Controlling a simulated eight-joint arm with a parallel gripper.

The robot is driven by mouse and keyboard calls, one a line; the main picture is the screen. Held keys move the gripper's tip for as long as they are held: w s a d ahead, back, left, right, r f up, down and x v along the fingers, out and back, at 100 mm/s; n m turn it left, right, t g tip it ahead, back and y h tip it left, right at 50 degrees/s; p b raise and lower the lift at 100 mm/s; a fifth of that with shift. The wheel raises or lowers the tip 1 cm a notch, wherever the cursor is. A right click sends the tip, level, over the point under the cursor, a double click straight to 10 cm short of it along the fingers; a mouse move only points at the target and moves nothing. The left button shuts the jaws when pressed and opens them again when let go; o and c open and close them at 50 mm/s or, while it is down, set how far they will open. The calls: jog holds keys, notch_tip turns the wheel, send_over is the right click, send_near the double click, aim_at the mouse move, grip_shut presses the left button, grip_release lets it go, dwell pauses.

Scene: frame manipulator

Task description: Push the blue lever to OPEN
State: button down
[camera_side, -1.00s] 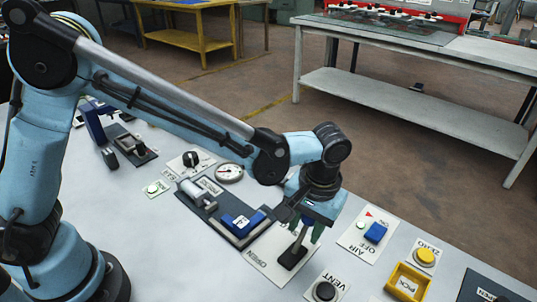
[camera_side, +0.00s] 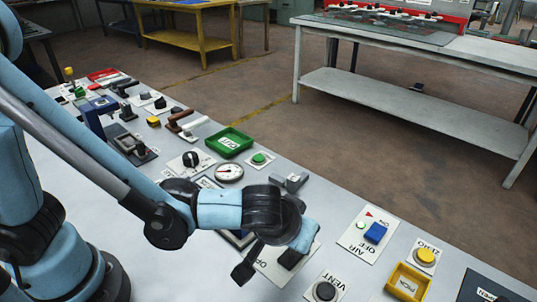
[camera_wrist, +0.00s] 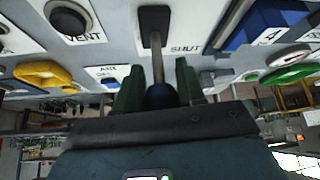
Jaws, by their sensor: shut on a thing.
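The lever (camera_wrist: 158,68) has a metal stem and a dark blue knob, and it rises from a black slotted base (camera_wrist: 154,20) in the wrist view. The two green fingers of my gripper (camera_wrist: 160,92) are on either side of the knob, shut on it. A SHUT label (camera_wrist: 186,49) is beside the base. In the side view my wrist covers the lever and the fingertips. The lever's white plate (camera_side: 269,271) shows there with its OPEN label partly covered, and part of the black base (camera_side: 291,257) is visible. The lever's exact tilt cannot be told.
A blue AIR switch (camera_side: 375,233), black VENT button (camera_side: 325,291), yellow ZERO button (camera_side: 425,256) and yellow PICK tray (camera_side: 409,282) are to the right. A gauge (camera_side: 229,172) and a green tray (camera_side: 229,142) are behind to the left. The blue-handled slide is mostly hidden by my arm.

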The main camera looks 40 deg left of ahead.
jog(key=shift+s+d+f+t, duration=0.1)
jog(key=shift+s+t, duration=0.4)
jog(key=shift+t, duration=0.4)
jog(key=shift+s+f+t, duration=0.1)
jog(key=shift+s+t, duration=0.4)
jog(key=shift+t, duration=0.4)
jog(key=c, duration=0.8)
grip_release()
jog(key=shift+s+r, duration=0.1)
jog(key=shift+s+d+r, duration=0.1)
jog(key=shift+s+r, duration=0.5)
jog(key=shift+r, duration=1.1)
jog(key=shift+s+d+r, duration=0.1)
jog(key=shift+s+r, duration=0.5)
jog(key=shift+r, duration=1.05)
jog(key=shift+s+r, duration=0.6)
jog(key=shift+r, duration=1.1)
